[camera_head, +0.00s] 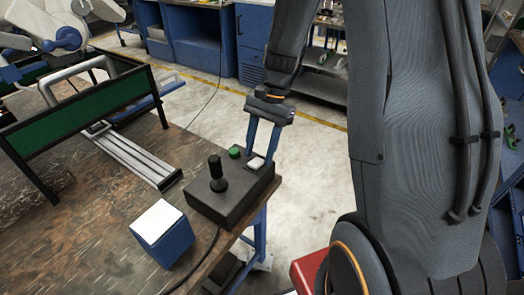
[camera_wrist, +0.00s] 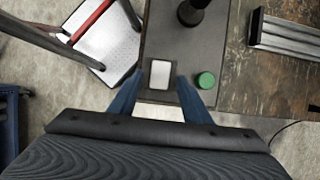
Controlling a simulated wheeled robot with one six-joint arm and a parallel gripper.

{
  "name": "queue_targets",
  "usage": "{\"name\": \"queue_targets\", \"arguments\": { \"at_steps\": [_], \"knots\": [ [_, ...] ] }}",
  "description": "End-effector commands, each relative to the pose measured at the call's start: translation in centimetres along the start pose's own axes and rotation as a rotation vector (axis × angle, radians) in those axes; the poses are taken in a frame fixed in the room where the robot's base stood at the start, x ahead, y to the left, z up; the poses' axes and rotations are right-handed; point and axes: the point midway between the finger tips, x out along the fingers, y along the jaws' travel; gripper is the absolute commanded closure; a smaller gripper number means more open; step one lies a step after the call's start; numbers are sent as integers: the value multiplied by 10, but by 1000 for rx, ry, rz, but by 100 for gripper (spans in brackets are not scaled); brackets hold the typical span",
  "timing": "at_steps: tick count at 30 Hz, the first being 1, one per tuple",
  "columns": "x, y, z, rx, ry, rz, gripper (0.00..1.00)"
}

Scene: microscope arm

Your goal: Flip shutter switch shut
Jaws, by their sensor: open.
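A dark control box (camera_head: 231,195) sits at the near right edge of the table. It carries a black joystick (camera_head: 217,172), a green round button (camera_head: 235,152) and a white rocker switch (camera_head: 257,163). My gripper (camera_head: 261,162) points down over the box with its two blue fingers apart, one on each side of the white switch. In the wrist view the white switch (camera_wrist: 160,74) lies between the open fingertips (camera_wrist: 158,82), and the green button (camera_wrist: 205,80) is just right of them. I cannot tell whether the fingers touch the box.
A blue box with a white top (camera_head: 163,231) stands left of the control box on the brown table (camera_head: 92,226). A metal rail (camera_head: 139,160) and a green panel in a black frame (camera_head: 80,112) are farther left. A cable runs from the control box across the table.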

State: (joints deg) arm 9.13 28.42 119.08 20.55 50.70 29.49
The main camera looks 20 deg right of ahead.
Motion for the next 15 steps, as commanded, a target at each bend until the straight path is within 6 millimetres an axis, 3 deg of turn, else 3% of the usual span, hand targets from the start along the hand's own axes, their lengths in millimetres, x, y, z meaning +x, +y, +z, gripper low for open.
{"name": "queue_targets", "arguments": {
  "at_steps": [12, 15],
  "knots": [
    [10, -1, 2, -5, 1, 2, 56],
    [10, -1, 2, -5, 1, 2, 73]
  ]
}}
